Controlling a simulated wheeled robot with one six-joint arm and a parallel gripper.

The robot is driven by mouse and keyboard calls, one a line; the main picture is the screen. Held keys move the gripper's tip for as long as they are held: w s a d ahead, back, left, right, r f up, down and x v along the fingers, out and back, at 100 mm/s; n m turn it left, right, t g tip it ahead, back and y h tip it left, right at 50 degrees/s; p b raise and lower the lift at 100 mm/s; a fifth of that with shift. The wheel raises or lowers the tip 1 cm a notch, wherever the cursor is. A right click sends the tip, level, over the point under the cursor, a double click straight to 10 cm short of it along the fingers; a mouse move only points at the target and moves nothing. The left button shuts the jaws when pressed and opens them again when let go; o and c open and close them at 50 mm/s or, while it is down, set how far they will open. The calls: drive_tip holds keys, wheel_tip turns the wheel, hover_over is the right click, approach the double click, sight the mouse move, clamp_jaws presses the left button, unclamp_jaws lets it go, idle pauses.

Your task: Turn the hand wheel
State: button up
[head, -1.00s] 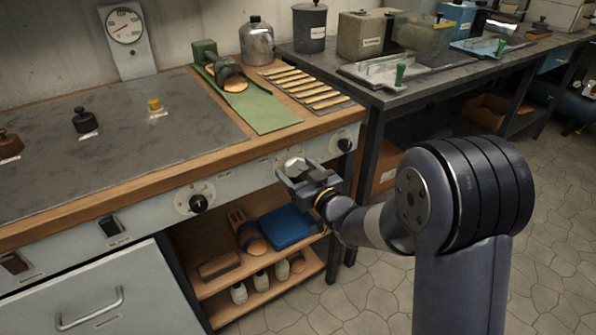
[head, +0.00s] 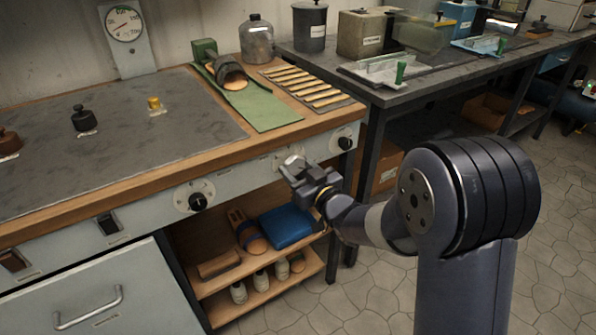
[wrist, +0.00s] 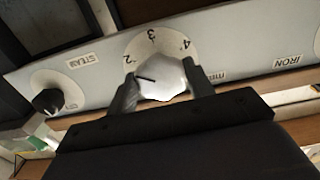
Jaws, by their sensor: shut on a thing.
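The pale, faceted hand wheel (wrist: 163,80) sits on a round white dial plate (wrist: 151,43) on the bench's front panel. The digits 2, 3 and 4 show on the plate around its edge. A dark mark on the wheel points left in the wrist view, somewhat below the 2. My gripper (wrist: 159,88) is shut on the wheel, with one dark finger on each side. In the head view my gripper (head: 302,173) is at the panel and hides much of the wheel (head: 291,161). The wheel's lower part is hidden in the wrist view.
A black knob (head: 198,201) is left of my gripper and another (head: 345,143) is right of it. Blue and wooden items lie on the shelf (head: 219,277) below. Floor (head: 390,305) is clear below my arm.

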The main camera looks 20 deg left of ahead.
drive_tip(key=shift+n, duration=0.3)
drive_tip(key=o, duration=0.9)
drive_tip(key=v, duration=1)
drive_tip(key=shift+s+d, duration=0.25)
drive_tip(key=shift+s, duration=0.05)
